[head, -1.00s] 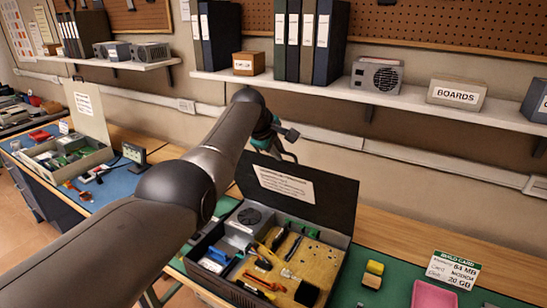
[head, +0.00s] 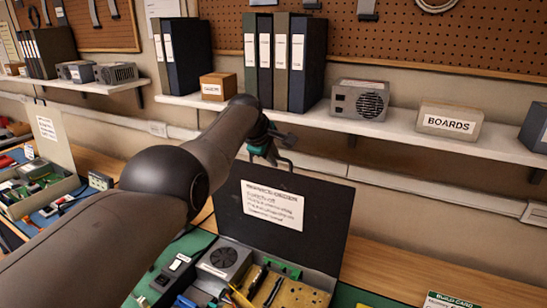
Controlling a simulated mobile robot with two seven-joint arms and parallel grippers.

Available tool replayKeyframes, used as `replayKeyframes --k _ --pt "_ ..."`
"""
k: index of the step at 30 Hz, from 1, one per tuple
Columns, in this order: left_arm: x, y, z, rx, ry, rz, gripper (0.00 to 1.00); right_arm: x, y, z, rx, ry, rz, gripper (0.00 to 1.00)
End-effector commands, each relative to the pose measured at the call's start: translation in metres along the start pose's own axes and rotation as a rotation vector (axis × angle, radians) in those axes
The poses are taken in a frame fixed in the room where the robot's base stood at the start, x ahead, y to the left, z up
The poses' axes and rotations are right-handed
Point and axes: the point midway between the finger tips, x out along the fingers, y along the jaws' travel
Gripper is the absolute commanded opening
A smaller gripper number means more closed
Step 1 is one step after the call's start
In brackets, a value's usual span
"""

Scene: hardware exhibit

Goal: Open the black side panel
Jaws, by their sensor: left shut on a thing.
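The black side panel (head: 324,225) stands raised at the back of the open computer case (head: 316,285), with a white printed label (head: 272,205) on its inner face. My left arm reaches in from the left. My left gripper (head: 281,157) is at the panel's upper edge, toward its left end, and is shut on the panel. The arm partly hides the gripper, so its exact hold is hard to see. The case holds a fan unit (head: 224,258) and a tan board (head: 298,296); its front is cut off below. My right gripper is out of view.
A wall shelf (head: 380,128) with binders, a small box, a power supply (head: 359,99) and a BOARDS box (head: 449,122) runs behind and above the panel. Another open case (head: 45,195) stands at the left. Bare wooden bench (head: 390,262) lies right of the panel.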

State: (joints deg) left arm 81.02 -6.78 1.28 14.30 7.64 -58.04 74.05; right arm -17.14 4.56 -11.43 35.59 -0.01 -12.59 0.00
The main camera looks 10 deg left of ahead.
Motion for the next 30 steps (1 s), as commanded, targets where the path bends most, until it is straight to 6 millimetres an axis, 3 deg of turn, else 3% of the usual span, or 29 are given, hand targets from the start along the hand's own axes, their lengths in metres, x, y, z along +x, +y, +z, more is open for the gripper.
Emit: replayKeyframes --k 9,10,17,30 --pt "0.0023 -0.0038 0.0006 -0.001 -0.002 -0.009 0.0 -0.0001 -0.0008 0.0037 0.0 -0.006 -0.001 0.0" --pt "0.0023 -0.0038 0.0006 -0.001 -0.002 -0.009 0.16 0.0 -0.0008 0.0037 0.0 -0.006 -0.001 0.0" --pt "0.0026 -0.0044 0.0007 -0.001 -0.002 -0.011 0.41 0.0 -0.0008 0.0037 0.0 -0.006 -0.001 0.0" --pt "0.0018 -0.0033 0.0003 0.0 -0.001 -0.008 0.42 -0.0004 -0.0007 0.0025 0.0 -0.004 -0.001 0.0"
